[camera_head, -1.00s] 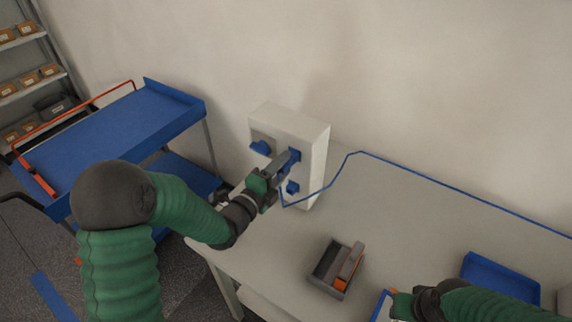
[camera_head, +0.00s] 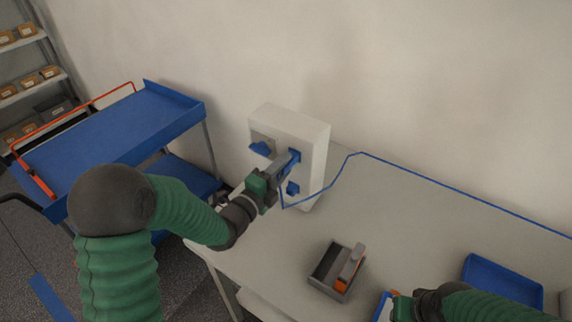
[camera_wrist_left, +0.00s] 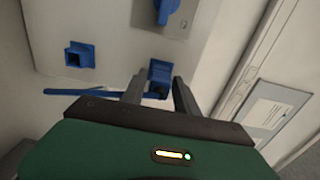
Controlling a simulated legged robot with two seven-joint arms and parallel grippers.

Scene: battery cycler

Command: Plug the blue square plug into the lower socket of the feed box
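The white feed box (camera_head: 309,133) stands on the table against the wall. Its lower socket (camera_head: 292,188) is blue and square. It also shows in the left wrist view (camera_wrist_left: 79,56) with a dark, empty opening. My left gripper (camera_head: 286,163) is at the upper socket (camera_head: 295,155). In the left wrist view its two fingers (camera_wrist_left: 158,82) stand apart on either side of the blue plug (camera_wrist_left: 159,70), with gaps visible. The plug seems to sit at the upper socket; how deep is hidden. My right gripper (camera_head: 392,306) is low at the right, its fingers unclear.
A blue knob (camera_head: 260,149) sticks out of the box beside the sockets. A blue cable (camera_head: 440,183) loops down from the plug and runs right across the table. A grey bin (camera_head: 325,282) and blue tray (camera_head: 490,282) lie on the table. A blue cart (camera_head: 110,140) stands left.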

